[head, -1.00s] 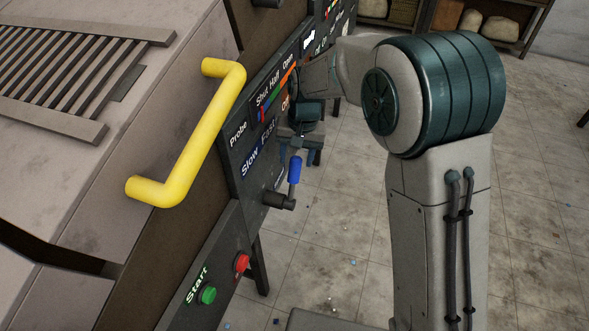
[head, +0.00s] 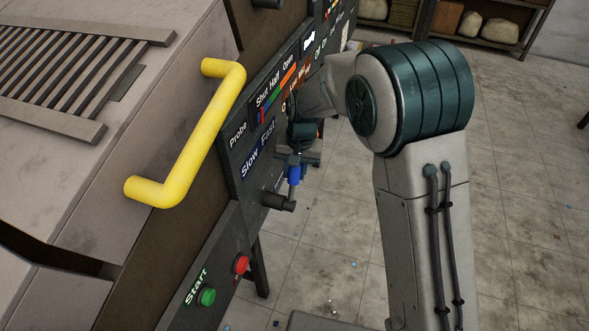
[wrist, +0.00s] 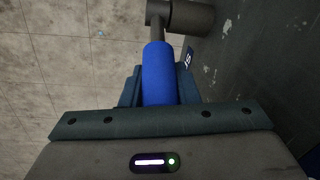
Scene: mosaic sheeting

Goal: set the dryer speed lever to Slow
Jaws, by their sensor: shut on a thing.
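The speed lever has a blue grip (head: 294,175) on a dark pivot (head: 280,201), which sticks out from the black control panel. In the head view the grip points up from the pivot, near the "Slow" and "Fast" labels (head: 258,150); I cannot tell exactly which label it is set to. My gripper (head: 293,160) is shut on the upper part of the blue grip. In the wrist view the blue grip (wrist: 158,72) runs up from the jaws to its dark pivot (wrist: 180,15). The end of the grip is hidden by my gripper.
A yellow handle (head: 191,140) juts out on the left. A green Start button (head: 207,296) and a red button (head: 241,264) sit below the lever. More labelled controls run up the panel beyond my gripper. The tiled floor (head: 335,255) to the right is open.

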